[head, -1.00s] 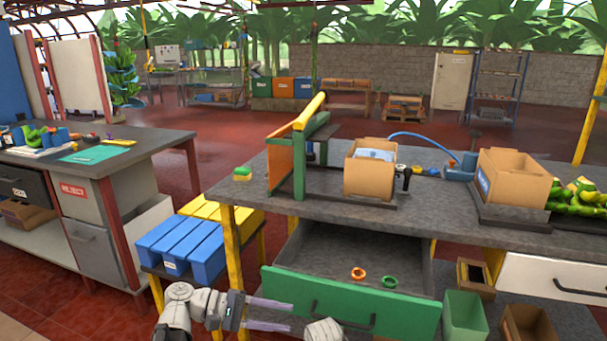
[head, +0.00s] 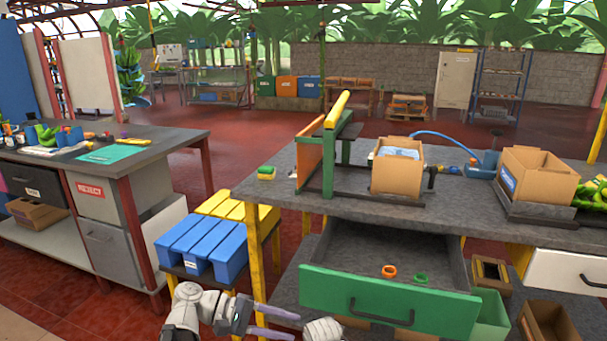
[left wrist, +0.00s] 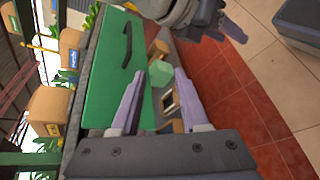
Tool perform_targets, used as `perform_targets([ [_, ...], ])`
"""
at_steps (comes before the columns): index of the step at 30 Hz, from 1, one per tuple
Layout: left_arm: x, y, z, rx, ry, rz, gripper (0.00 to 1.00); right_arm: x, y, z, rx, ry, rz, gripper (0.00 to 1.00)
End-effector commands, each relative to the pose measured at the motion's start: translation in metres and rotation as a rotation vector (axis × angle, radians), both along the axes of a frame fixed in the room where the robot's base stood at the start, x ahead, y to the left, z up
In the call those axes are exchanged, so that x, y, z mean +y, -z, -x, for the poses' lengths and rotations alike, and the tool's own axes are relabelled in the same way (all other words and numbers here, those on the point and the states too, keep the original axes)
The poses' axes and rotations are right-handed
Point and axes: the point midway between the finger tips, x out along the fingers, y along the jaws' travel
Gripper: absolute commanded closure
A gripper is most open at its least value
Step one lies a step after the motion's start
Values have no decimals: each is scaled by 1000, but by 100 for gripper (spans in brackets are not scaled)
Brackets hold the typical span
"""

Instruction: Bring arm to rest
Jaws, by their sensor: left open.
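My left gripper (head: 294,325) is open and empty in the lower middle of the head view, in front of the open green drawer (head: 330,291). In the left wrist view its two purple fingers (left wrist: 160,74) are spread apart with nothing between them, and the green drawer front (left wrist: 110,65) lies beyond. A pale part of my other arm (head: 325,330) shows at the bottom edge of the head view. At the top of the left wrist view, my right gripper (left wrist: 236,22) shows partly, with purple fingers; its opening is unclear.
The grey workbench (head: 345,205) carries a cardboard box (head: 398,170) and a green-orange frame. An orange ring (head: 389,271) and a green ring (head: 420,279) lie in the drawer.

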Motion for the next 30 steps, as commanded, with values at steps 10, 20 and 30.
perform_targets([
  [10,-24,51,28,-64,124,-256,55,0,0,0,0,0,0,50],
  [20,-23,126,74,-250,428,-749,55,0,0,0,0,0,0,50],
  [30,11,149,90,-462,750,-1184,55,0,0,0,0,0,0,50],
])
